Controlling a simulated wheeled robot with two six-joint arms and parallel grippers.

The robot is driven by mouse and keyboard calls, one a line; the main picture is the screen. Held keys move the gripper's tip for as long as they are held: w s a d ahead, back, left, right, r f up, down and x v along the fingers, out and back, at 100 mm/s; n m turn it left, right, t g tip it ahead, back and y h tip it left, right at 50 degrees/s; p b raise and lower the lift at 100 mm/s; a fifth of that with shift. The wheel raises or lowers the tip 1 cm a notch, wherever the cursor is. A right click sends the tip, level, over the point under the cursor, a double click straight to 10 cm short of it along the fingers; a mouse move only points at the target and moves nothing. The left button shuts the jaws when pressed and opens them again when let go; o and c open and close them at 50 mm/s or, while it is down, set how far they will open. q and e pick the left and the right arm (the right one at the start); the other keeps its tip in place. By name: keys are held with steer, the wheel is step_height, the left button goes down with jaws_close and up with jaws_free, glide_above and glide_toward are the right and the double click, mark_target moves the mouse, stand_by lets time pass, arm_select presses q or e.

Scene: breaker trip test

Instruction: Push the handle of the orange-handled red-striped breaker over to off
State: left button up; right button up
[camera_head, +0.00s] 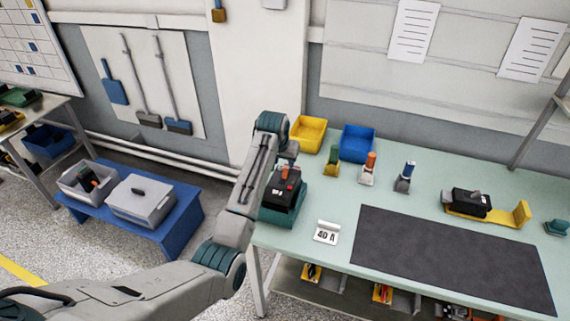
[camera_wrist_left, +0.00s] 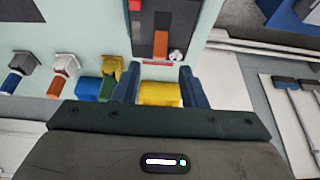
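The breaker (camera_head: 284,193) is a black block in a teal holder at the table's left edge, with an orange-red handle (camera_head: 292,173) on top. In the left wrist view the orange handle (camera_wrist_left: 161,43) stands in the dark breaker face, with a thin red stripe (camera_wrist_left: 158,63) by the near edge. My left gripper (camera_head: 289,155) is just behind the breaker in the head view. Its two blue-grey fingers (camera_wrist_left: 160,78) are apart, with nothing held between them. I see a gap between fingers and handle, but contact is hard to judge. My right gripper is out of view.
Yellow (camera_head: 308,134) and blue (camera_head: 356,143) bins stand behind the breaker. Several small coloured-handled items are to their right. Another black breaker (camera_head: 467,202) sits in a yellow holder at right. The mat is clear.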

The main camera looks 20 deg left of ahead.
mark_target(286, 168)
arm_select(q)
steer(key=shift+p+x, duration=0.6)
steer(key=shift+x, duration=2.1)
jaws_close()
